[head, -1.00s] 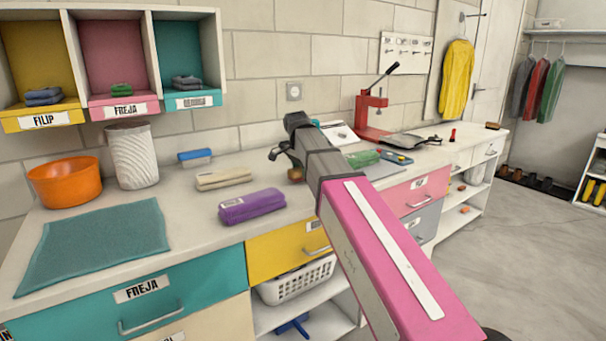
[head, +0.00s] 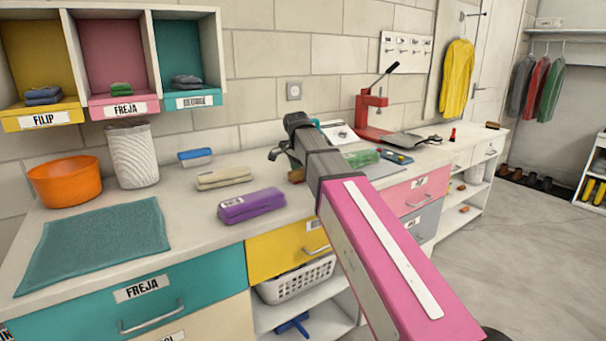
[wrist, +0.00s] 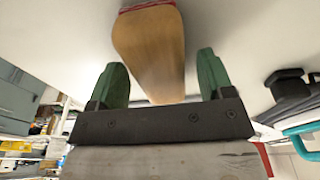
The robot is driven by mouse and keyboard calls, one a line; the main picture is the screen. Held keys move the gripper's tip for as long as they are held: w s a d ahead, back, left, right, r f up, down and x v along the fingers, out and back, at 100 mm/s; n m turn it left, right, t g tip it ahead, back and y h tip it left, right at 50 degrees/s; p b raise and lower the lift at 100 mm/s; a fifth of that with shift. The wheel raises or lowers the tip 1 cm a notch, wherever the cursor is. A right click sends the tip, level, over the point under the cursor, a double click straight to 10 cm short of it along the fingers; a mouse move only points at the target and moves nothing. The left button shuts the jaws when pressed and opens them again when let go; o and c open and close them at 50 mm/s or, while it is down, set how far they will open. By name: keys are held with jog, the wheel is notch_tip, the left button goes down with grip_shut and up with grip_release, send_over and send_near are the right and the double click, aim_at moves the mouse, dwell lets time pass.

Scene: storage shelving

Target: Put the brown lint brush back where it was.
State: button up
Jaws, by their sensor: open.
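The brown lint brush (head: 296,176) lies on the white counter just below my gripper (head: 280,153), mostly hidden behind my arm in the head view. In the wrist view, its wooden body (wrist: 150,50) with a red edge extends between and past the green fingertips. My gripper (wrist: 170,75) is open, with a finger on either side of the brush's end and gaps showing on both sides. The brush rests on the pale counter surface.
A purple folded cloth (head: 251,205), a beige cloth (head: 224,178) and a blue-topped block (head: 195,157) lie to the left. A green item (head: 362,158) and a red press (head: 372,115) stand to the right. Wall cubbies (head: 112,55) hang at upper left.

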aim_at(299, 171)
jog(key=r, duration=0.3)
jog(key=a+r, duration=0.1)
jog(key=r, duration=0.6)
jog(key=shift+s+a+r, duration=0.15)
jog(key=shift+s, duration=0.25)
jog(key=shift+s+r, duration=0.1)
jog(key=shift+r, duration=0.4)
